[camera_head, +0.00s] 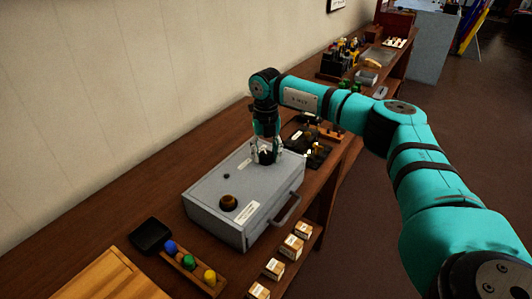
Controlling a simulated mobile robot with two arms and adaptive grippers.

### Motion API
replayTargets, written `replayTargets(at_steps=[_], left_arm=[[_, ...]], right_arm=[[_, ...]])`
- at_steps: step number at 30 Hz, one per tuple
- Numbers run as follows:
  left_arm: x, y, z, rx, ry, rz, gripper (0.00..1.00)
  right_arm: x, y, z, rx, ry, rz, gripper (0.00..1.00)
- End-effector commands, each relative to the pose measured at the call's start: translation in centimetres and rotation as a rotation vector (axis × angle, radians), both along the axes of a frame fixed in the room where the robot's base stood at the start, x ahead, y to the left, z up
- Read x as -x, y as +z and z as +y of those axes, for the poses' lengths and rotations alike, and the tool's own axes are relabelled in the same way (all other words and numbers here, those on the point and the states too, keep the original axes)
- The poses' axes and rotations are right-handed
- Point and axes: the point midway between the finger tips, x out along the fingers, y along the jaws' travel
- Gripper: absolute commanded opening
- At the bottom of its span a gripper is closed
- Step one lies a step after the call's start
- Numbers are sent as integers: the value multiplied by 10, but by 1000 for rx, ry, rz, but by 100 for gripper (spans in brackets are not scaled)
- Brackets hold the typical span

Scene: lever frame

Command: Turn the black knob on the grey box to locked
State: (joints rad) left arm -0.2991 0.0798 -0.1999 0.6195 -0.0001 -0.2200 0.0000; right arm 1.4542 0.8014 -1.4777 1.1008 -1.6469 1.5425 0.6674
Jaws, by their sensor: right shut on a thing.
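The grey box (213,224) lies on the wooden bench with a handle on its right side. My right gripper (266,157) points down over the far part of the box's top. It is shut on the black knob (267,158), which is mostly hidden between the fingers. I cannot tell which way the knob points. A brown round knob (229,202) sits nearer on the same top, beside a white label (248,211). My left gripper is not in view.
A black tray (150,235) and a wooden rack of coloured knobs (190,263) stand in front of the box. Black parts (300,132) lie behind the box. The wall is left.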

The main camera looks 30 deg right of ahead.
Motion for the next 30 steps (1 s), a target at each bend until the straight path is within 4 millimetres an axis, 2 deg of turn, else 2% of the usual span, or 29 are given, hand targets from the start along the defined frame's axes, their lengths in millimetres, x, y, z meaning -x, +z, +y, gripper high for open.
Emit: replayTargets(at_steps=[8, 30], left_arm=[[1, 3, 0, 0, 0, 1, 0], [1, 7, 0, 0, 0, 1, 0]], right_arm=[[0, 1, 0, 1, 138, 0, 8], [-1, 1, -1, 0, 826, -2, 8]])
